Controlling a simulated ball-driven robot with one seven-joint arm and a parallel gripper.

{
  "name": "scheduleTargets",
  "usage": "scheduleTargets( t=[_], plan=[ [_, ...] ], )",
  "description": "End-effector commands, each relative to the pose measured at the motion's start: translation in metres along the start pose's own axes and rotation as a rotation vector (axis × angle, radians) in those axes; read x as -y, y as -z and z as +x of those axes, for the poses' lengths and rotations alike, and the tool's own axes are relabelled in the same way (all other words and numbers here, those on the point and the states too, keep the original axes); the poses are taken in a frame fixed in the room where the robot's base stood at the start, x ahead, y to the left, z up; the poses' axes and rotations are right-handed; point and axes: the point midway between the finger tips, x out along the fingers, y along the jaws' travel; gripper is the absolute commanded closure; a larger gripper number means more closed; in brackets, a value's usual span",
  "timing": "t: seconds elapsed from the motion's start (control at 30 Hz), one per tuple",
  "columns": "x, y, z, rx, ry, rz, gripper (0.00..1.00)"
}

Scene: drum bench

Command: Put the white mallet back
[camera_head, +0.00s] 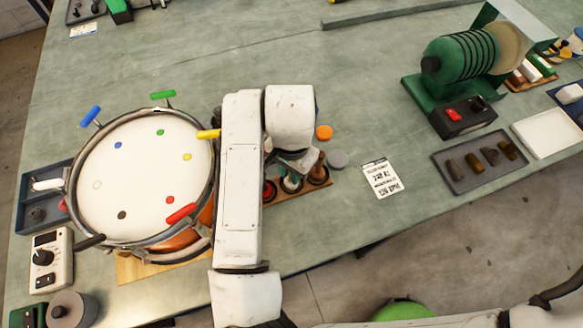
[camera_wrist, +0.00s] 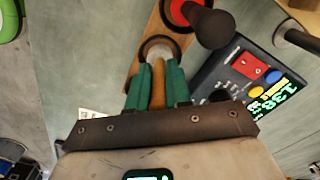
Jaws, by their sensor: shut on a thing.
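In the wrist view, the teal fingers of my gripper (camera_wrist: 156,92) are shut on a tan handle (camera_wrist: 158,88), probably the white mallet's. The handle points at a pale-rimmed round cup (camera_wrist: 160,44) on a wooden rack (camera_wrist: 136,62). I cannot tell whether its far end is inside the cup. In the head view, my arm hides most of the gripper. The rack (camera_head: 306,189) shows right of my arm, with a red ring and a brown handle (camera_head: 319,168) on it.
A dark handle (camera_wrist: 210,27) stands in a red ring beside the pale-rimmed cup. A meter with a lit display (camera_wrist: 245,75) is close by on the right. The drum (camera_head: 140,180) with coloured pegs stands left of my arm.

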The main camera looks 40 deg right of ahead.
Motion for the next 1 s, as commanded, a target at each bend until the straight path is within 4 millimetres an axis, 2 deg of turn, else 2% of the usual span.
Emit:
scheduleTargets(
  t=[0.03,0.07,0.3,0.67,0.77,1.0],
  plan=[
    [0.0,0.0,0.003,0.0,0.0,0.0,1.0],
    [0.0,0.0,0.002,0.0,0.0,0.0,0.79],
    [0.0,0.0,0.002,0.0,0.0,0.0,0.56],
    [0.0,0.0,-0.005,0.0,0.0,0.0,0.56],
    [0.001,0.001,-0.017,-0.001,0.002,0.001,0.56],
    [0.0,0.001,-0.066,-0.001,0.004,0.004,0.56]
  ],
)
